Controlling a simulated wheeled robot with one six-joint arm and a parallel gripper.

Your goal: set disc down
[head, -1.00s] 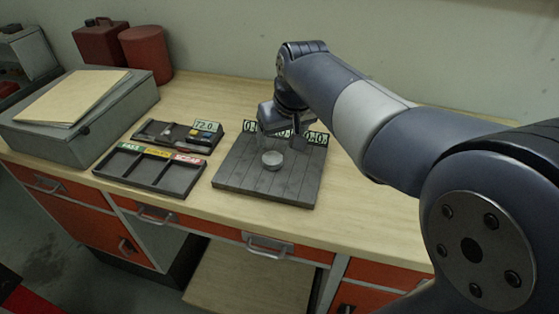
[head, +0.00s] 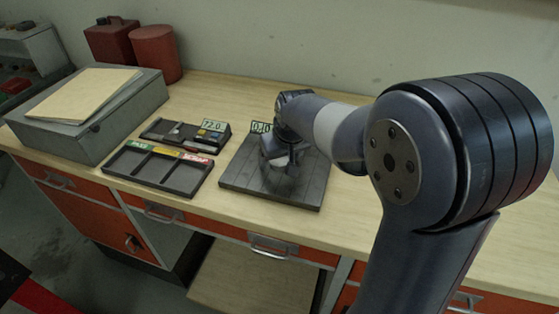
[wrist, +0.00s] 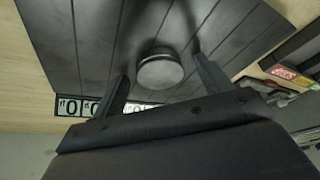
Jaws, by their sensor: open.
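The disc (wrist: 160,69) is a round grey piece with a paler top face, on the dark grooved plate (wrist: 100,35). In the wrist view it lies between the two fingers of my gripper (wrist: 160,66), which is open with a gap visible on each side. In the head view my gripper (head: 279,168) is low over the middle of the plate (head: 305,194), and I cannot make out the disc there. The wrist view does not settle whether the disc rests fully on the plate.
Green number displays (wrist: 68,106) stand along the plate's back edge. A grey box (head: 85,115) and red containers (head: 155,52) stand farther left. The front bench strip is clear.

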